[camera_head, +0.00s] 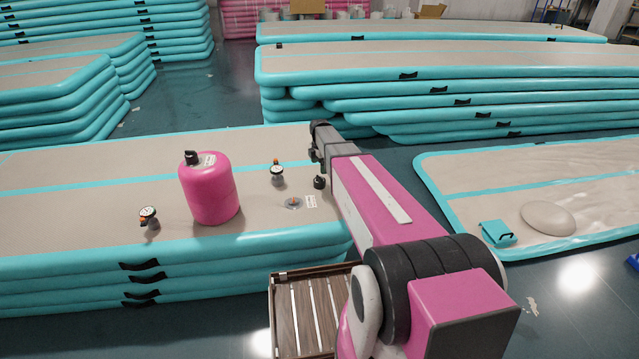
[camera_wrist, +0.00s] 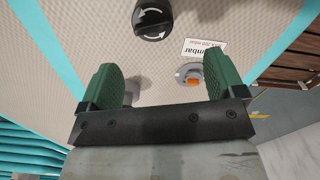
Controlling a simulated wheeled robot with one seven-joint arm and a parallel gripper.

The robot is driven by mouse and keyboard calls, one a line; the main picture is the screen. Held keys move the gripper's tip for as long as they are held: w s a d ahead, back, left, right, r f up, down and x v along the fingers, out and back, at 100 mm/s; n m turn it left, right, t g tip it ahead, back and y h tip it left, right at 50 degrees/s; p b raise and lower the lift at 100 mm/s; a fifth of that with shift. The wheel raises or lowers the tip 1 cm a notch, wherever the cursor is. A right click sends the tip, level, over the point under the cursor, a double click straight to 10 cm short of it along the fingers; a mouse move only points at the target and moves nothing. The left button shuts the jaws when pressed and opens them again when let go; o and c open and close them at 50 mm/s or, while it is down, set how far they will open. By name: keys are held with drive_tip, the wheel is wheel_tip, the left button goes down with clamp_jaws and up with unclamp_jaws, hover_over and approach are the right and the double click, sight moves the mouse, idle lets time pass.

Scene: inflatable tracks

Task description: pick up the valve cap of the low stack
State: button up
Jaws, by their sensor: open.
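The valve cap (camera_head: 319,182) is a small black knob on the beige top of the low stack (camera_head: 80,215), near its right end. In the wrist view the black cap (camera_wrist: 152,20) shows white curved arrows and lies beyond my fingertips at the top edge. My gripper (camera_wrist: 160,75) is open with green fingers apart and nothing held between them. In the head view my gripper (camera_head: 322,142) is over the stack's right end, just above the cap in the picture; its fingers are hard to make out. A valve (camera_wrist: 190,75) with an orange centre lies near the right finger.
A pink cylinder (camera_head: 209,190) and two gauges (camera_head: 149,216) (camera_head: 277,175) stand on the stack to the left. A white label (camera_head: 311,201) lies by the valve. A slatted wooden crate (camera_head: 306,315) stands in front. A flatter track (camera_head: 590,190) lies right.

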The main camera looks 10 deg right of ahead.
sight(319, 178)
drive_tip(key=shift+w+n, duration=0.3)
drive_tip(key=shift+w, duration=0.1)
drive_tip(key=shift+f, duration=0.25)
wheel_tip(319, 178, down, 10)
drive_tip(key=shift+w+f, duration=0.1)
drive_tip(key=shift+f, duration=0.1)
drive_tip(key=shift+c, duration=0.3)
drive_tip(key=c, duration=0.9)
